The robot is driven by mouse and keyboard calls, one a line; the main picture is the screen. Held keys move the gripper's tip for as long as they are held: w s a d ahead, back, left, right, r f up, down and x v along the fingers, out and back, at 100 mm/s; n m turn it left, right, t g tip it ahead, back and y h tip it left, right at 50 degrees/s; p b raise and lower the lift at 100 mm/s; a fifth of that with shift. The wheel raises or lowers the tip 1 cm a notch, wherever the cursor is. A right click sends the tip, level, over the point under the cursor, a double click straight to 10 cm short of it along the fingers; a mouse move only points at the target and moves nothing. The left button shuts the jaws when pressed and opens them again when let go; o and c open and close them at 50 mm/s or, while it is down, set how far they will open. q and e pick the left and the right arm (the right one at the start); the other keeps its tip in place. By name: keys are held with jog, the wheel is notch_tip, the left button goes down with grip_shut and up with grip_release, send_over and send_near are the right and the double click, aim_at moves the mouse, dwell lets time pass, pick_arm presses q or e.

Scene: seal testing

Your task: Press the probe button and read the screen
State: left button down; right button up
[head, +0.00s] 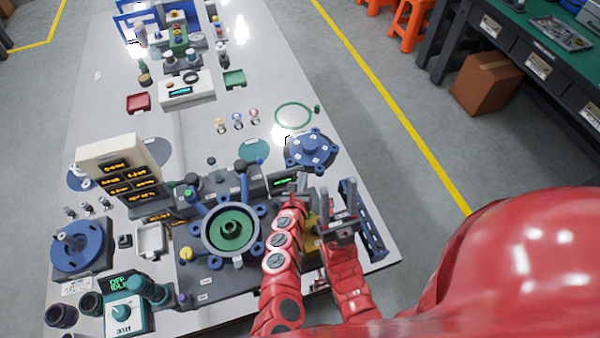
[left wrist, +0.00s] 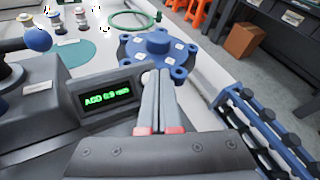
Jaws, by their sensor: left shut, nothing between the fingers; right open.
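A grey box (left wrist: 98,68) with a small dark screen (left wrist: 107,94) stands just left of my left gripper (left wrist: 161,74). The screen shows green characters that look like "ACD 0.9" and a smaller unit; in the head view the screen (head: 284,182) is too small to read. My left gripper is shut and empty, and also shows in the head view (head: 299,180). A pale rounded piece (left wrist: 146,76), possibly the probe button, shows at its fingertips, partly hidden; I cannot tell whether they touch. My right gripper (head: 337,203) is open and empty, right of the left one.
A blue lobed flange (head: 311,149) lies just beyond the left gripper. A blue rack (head: 364,220) stands right of my arms. A green-centred round fixture (head: 231,229) stands to the left. A taller multi-line display (head: 116,172) is farther left. The table right of the green ring (head: 293,116) is narrow.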

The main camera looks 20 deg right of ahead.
pick_arm(q)
jog(key=shift+r, duration=0.1)
jog(key=shift+s+r+p, duration=0.15)
jog(key=shift+r+p, duration=0.1)
jog(key=shift+p, duration=0.1)
jog(key=s+r+p, duration=0.2)
jog(key=r+p, duration=0.1)
jog(key=shift+s, duration=0.5)
